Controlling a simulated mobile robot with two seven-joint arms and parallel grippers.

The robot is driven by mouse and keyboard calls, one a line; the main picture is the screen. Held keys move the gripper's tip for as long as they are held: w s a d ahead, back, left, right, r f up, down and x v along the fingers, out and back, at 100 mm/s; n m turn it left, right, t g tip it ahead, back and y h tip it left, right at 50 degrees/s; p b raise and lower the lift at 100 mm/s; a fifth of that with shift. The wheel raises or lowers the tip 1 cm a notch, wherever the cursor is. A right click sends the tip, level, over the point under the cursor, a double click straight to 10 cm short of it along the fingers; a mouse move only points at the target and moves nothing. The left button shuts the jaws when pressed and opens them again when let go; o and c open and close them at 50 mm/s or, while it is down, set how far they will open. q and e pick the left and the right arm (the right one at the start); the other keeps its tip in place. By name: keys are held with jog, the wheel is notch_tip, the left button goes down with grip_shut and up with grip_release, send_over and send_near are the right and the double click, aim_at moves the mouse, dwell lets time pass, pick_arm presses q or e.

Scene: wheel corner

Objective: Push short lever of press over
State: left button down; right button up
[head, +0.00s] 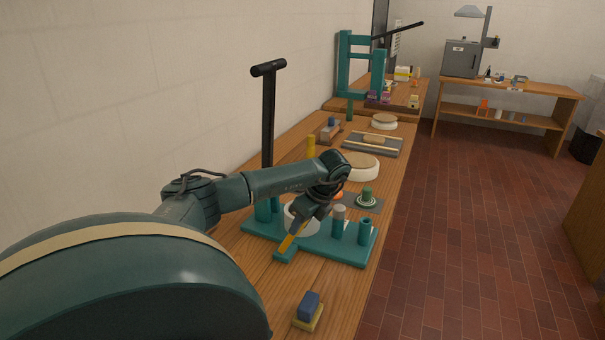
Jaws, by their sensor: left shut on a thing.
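A teal press base (345,249) stands on the wooden bench, with short teal posts on it. A black lever with a cross handle (268,110) rises nearly upright from its left rear. My left gripper (298,228) is low over the front left of the base, pointing down. It is shut on a slim yellow bar (288,242), whose lower end reaches a teal block (285,255) at the front of the base. I cannot tell whether this bar is the short lever. My arm hides part of the base and the black lever's foot. My right gripper is out of view.
A blue and yellow block (307,312) lies on the bench in front of the base. Round white-rimmed pieces (361,174) and a grey board (372,146) lie behind. A teal frame (350,62) stands farther back. The brick floor (470,230) at right is clear.

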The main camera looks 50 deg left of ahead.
pick_arm(q)
jog(key=shift+w+d, duration=0.1)
jog(key=shift+d, duration=0.05)
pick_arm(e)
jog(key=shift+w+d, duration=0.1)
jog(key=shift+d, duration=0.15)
pick_arm(q)
jog(key=c, duration=1.1)
grip_release()
jog(key=shift+c, duration=0.2)
jog(key=p+v, duration=0.2)
jog(key=v, duration=1.1)
jog(key=shift+d, duration=0.2)
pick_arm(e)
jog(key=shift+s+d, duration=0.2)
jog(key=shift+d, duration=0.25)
